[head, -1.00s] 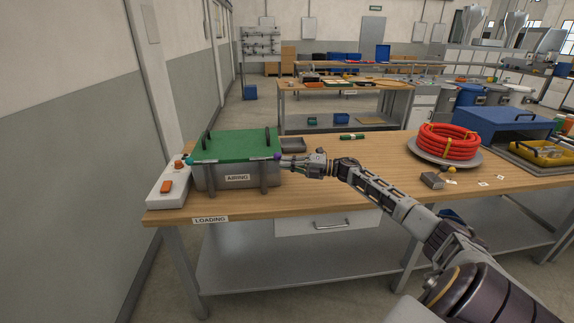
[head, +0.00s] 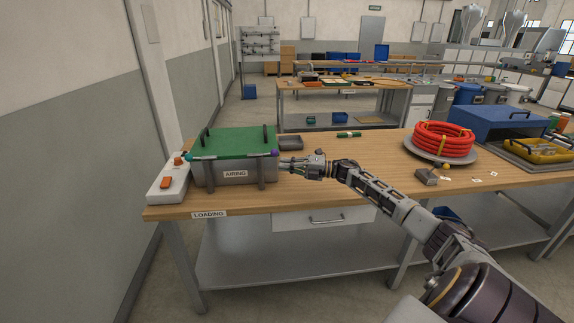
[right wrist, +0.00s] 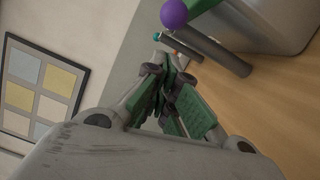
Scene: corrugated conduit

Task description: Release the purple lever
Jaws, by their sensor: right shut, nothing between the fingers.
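The knob shows large at the top of the right wrist view (right wrist: 174,13). My right gripper (head: 281,164) is just right of the box and slightly below the knob. In the right wrist view its fingers (right wrist: 172,72) are together and empty, with the knob beyond them, apart from the fingertips. A teal knob (head: 189,157) sits at the box's left front corner. My left gripper is not in view.
A white control box (head: 167,184) with orange buttons stands left of the metal box. A small grey tray (head: 291,143) lies behind my gripper. A red conduit coil (head: 444,141) lies farther right. The wooden bench (head: 350,200) is clear in front of the arm.

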